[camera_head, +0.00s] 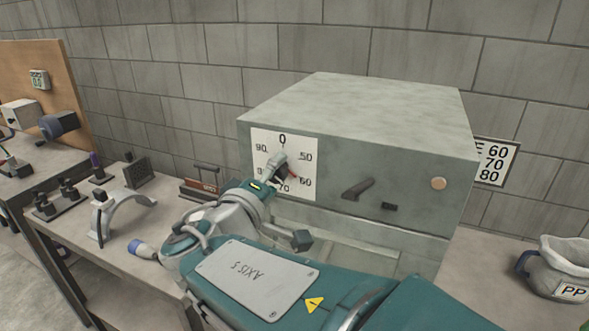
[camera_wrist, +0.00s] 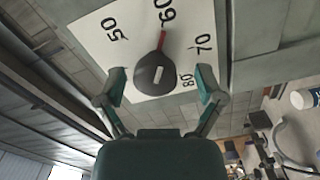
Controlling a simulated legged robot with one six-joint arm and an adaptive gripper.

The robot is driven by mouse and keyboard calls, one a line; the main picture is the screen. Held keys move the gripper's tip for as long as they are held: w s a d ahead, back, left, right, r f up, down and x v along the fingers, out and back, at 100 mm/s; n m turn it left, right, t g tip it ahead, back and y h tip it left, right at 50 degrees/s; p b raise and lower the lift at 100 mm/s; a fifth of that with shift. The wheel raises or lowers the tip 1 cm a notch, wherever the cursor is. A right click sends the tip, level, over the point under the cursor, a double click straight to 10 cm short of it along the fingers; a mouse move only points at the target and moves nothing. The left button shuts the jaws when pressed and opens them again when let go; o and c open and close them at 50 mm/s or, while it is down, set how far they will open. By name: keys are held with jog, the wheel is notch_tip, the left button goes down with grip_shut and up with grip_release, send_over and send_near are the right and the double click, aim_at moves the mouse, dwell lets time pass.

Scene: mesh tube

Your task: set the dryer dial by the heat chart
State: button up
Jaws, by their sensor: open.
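The dryer (camera_head: 360,115) is a grey-green box with a white dial plate (camera_head: 309,145) on its front. The dial (camera_wrist: 155,75) is a dark round knob whose red pointer is at the 60 mark in the wrist view. My gripper (camera_wrist: 162,84) is open, with one finger on each side of the knob in the picture and gaps to it; depth is hard to judge. In the head view my gripper (camera_head: 280,168) covers part of the plate. The heat chart (camera_head: 494,160) on the wall is partly hidden behind the dryer; 60, 70 and 80 show. A bag (camera_head: 560,262) is labelled PP.
The left bench holds an arched metal piece (camera_head: 123,207) and small fixtures. A pegboard-like brown panel (camera_head: 45,80) stands far left.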

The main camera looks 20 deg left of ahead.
jog(key=s+a, duration=0.1)
jog(key=s, duration=1.1)
jog(key=w+m, duration=0.2)
jog(key=w, duration=0.2)
jog(key=w+m, duration=0.2)
jog(key=w, duration=0.2)
jog(key=w+d+m, duration=0.1)
jog(key=w+m, duration=0.1)
jog(key=w, duration=0.2)
jog(key=shift+w+r, duration=0.1)
jog(key=shift+w, duration=0.05)
jog(key=shift+c, duration=0.3)
jog(key=c, duration=1.1)
